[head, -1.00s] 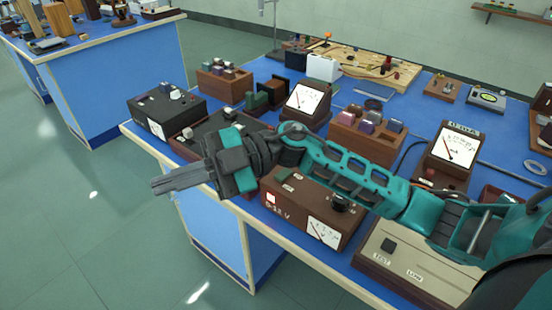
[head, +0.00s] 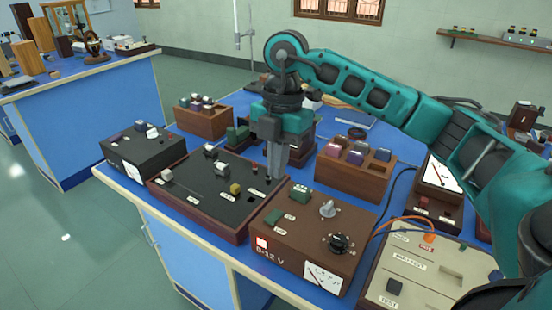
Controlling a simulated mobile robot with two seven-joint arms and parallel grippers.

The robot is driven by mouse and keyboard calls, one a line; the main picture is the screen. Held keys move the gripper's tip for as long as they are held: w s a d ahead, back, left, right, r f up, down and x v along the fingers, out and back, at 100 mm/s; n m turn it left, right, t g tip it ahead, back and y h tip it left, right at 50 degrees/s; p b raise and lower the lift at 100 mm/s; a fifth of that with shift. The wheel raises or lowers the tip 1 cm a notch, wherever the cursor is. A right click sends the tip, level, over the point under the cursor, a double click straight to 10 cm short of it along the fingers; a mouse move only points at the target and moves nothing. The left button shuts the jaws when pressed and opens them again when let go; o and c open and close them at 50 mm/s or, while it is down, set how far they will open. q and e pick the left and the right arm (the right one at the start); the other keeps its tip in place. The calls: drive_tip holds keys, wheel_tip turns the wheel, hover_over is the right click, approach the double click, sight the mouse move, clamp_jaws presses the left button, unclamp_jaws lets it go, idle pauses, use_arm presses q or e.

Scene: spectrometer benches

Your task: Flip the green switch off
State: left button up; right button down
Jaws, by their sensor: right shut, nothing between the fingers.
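A brown power supply box (head: 318,232) marked 0-12 V stands at the bench's front edge. Its top has a raised green switch-like block (head: 300,194) at the back left and a flatter green piece (head: 274,217) nearer the front. I cannot tell which one is the switch. A square indicator (head: 262,243) on its front glows red. My right gripper (head: 274,178) is shut and empty. It points down just behind and left of the raised green block, apart from it in the picture, near the dark board's right end. My left gripper is not in view.
A dark board (head: 205,195) with several knobs lies left of the box. A cream panel (head: 415,270) is to the right. A wooden block rack (head: 350,170) stands behind. A silver knob and a black knob (head: 342,243) stick up from the box.

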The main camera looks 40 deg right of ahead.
sight(272, 219)
drive_tip(key=f, duration=0.3)
drive_tip(key=a+f, duration=0.1)
drive_tip(key=f, duration=0.6)
drive_tip(key=shift+s+a, duration=0.2)
drive_tip(key=shift+s, duration=0.05)
drive_tip(key=shift+f, duration=0.1)
